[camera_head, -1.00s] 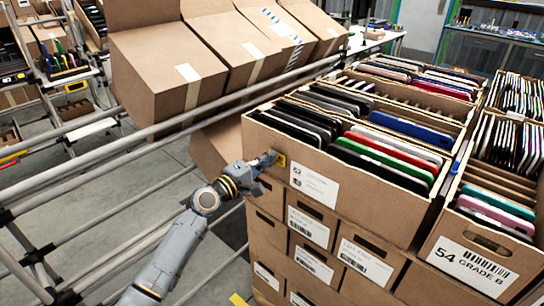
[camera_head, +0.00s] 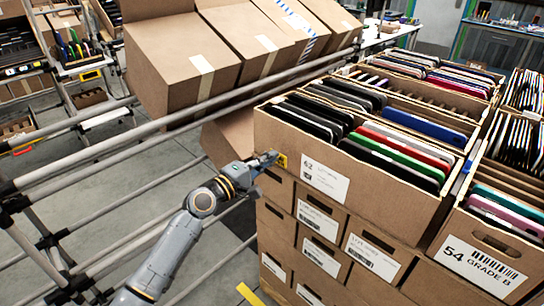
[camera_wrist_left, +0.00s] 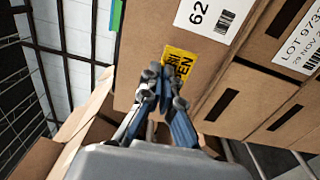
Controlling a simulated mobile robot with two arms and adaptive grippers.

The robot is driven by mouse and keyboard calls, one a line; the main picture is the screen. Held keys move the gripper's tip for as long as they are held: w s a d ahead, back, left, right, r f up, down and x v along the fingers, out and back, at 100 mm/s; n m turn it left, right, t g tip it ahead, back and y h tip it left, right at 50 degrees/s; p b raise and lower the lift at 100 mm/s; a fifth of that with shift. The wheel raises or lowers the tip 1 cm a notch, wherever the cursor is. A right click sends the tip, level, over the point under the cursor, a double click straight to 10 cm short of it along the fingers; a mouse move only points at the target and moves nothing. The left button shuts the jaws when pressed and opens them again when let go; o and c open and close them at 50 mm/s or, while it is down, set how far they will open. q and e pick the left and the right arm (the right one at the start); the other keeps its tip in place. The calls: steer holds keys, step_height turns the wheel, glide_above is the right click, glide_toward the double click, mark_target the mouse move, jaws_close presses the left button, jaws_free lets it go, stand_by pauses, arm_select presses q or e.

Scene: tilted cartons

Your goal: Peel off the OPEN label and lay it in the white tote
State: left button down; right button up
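The OPEN label (camera_head: 281,161) is a small yellow piece with black print at the front of the brown carton marked 62 (camera_head: 287,133). In the left wrist view the label (camera_wrist_left: 182,60) lies just below the white 62 sticker, its lower left part hidden by my fingers. My left gripper (camera_head: 268,159) is at the label's left edge. In the wrist view its fingertips (camera_wrist_left: 162,80) are closed together on that edge. How far the label stands off the carton cannot be told. My right gripper and the white tote are not in view.
The carton holds rows of dark and coloured flat devices and rests on stacked cartons. Another device carton marked 54 (camera_head: 480,266) stands to the right. Tilted cartons (camera_head: 180,68) lean on a metal-tube rack (camera_head: 100,150) at the left. Floor shows between the rack's tubes.

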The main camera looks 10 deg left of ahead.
arm_select(q)
steer(key=shift+v, duration=1.8)
steer(key=shift+f, duration=0.1)
